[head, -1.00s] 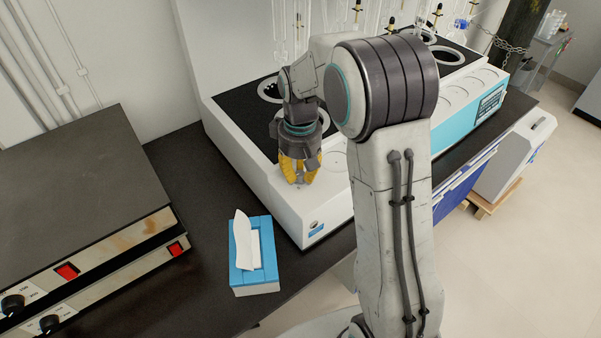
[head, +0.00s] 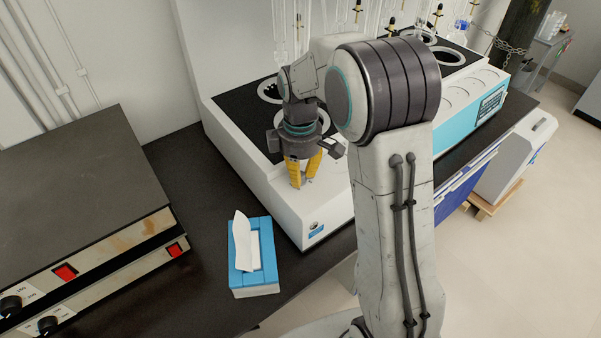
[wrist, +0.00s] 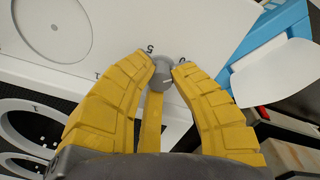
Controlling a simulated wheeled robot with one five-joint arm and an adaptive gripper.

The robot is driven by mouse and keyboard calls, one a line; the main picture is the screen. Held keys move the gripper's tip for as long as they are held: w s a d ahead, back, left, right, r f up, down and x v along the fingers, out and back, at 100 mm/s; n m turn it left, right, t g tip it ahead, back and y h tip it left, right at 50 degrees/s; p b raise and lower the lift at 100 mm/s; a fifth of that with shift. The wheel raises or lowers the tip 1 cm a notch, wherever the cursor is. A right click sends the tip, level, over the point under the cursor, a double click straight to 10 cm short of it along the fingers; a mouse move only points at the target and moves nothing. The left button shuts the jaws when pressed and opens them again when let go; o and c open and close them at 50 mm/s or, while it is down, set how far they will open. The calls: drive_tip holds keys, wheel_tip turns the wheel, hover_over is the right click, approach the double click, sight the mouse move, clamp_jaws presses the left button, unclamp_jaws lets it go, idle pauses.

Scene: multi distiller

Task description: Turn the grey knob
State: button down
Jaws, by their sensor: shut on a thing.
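The grey knob (wrist: 163,74) is on the white top panel of the distiller (head: 258,196), with small printed numbers around it in the wrist view. My gripper (wrist: 166,66) has yellow fingers, one on each side of the knob and shut on it. A third yellow finger shows below the knob. In the head view, my gripper (head: 301,184) points down at the near left part of the distiller top. The knob is largely hidden by the fingers there.
A blue tissue box (head: 253,278) stands on the black bench in front of the distiller. Stacked hotplates (head: 85,200) stand at the left. Glassware (head: 300,30) rises behind the distiller's round openings.

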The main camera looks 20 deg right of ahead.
drive_tip(key=shift+n, duration=0.3)
idle(0.4)
drive_tip(key=c, duration=1.4)
unclamp_jaws()
drive_tip(key=shift+a, duration=0.15)
drive_tip(key=shift+o, duration=0.2)
